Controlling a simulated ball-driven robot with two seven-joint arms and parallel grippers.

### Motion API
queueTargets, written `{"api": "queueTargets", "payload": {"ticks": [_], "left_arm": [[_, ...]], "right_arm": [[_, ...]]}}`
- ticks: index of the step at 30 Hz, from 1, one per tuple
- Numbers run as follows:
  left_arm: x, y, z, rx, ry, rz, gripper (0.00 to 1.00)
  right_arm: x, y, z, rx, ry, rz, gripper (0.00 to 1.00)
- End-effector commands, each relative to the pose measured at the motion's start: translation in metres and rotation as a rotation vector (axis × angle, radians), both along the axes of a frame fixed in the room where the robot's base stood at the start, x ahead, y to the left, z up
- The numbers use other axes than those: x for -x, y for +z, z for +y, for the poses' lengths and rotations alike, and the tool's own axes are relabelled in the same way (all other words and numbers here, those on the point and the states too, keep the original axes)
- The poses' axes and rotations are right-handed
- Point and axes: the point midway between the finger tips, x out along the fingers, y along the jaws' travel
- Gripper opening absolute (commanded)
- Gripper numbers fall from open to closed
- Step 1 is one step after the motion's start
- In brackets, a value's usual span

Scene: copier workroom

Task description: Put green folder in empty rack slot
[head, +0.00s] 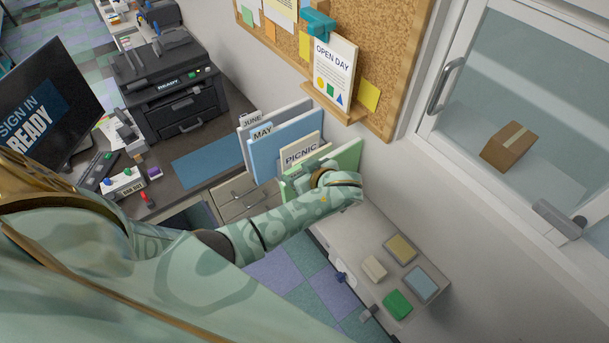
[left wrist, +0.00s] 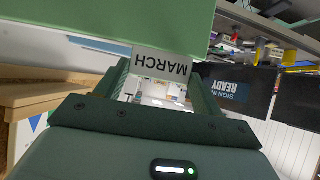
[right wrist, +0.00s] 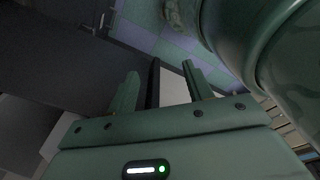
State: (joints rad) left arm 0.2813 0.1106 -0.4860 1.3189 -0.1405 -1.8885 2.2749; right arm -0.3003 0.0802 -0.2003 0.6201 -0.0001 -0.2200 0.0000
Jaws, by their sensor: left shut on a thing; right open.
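The green folder (head: 348,158) is upright beside the wall in the head view, in front of the other folders. In the left wrist view the green folder (left wrist: 110,18) fills the top, with a MARCH label upside down between the fingers. My left gripper (head: 318,172) is shut on it; it also shows in the left wrist view (left wrist: 163,82). A grey JUNE folder, a blue MAY folder (head: 290,135) and a cream PICNIC folder (head: 301,150) stand behind it. The rack and its empty slot are hidden. My right gripper (right wrist: 160,85) is open and shows only in the right wrist view.
A drawer cabinet (head: 240,194) is below the folders. A low grey top (head: 350,235) at the lower right holds several small items. A corkboard (head: 385,45) with an OPEN DAY card ledge hangs above. A printer (head: 170,85) and a monitor stand at left.

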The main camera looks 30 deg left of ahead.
Motion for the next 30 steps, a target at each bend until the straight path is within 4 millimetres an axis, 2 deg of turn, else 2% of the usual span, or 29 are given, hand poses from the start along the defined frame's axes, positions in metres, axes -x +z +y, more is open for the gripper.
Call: {"api": "queueTargets", "payload": {"ticks": [5, 12, 27, 28, 30], "left_arm": [[-0.011, 0.001, -0.005, -0.02, -0.002, 0.035, 0.34], [-0.009, -0.012, -0.005, -0.02, -0.003, 0.034, 0.34], [-0.009, -0.016, -0.005, -0.019, -0.002, 0.034, 0.34], [-0.009, -0.016, -0.005, -0.018, -0.003, 0.035, 0.76], [-0.009, -0.016, -0.005, -0.018, -0.003, 0.035, 0.9]], "right_arm": [[0.0, -0.009, 0.0, 0.0, 0.0, 0.0, 0.51], [0.0, -0.022, 0.0, 0.0, 0.0, 0.0, 0.51], [0.0, -0.025, 0.0, 0.0, 0.0, 0.0, 0.51], [0.0, -0.024, 0.0, 0.0, 0.0, 0.0, 0.51], [0.0, -0.024, 0.0, 0.0, 0.0, 0.0, 0.51]]}}
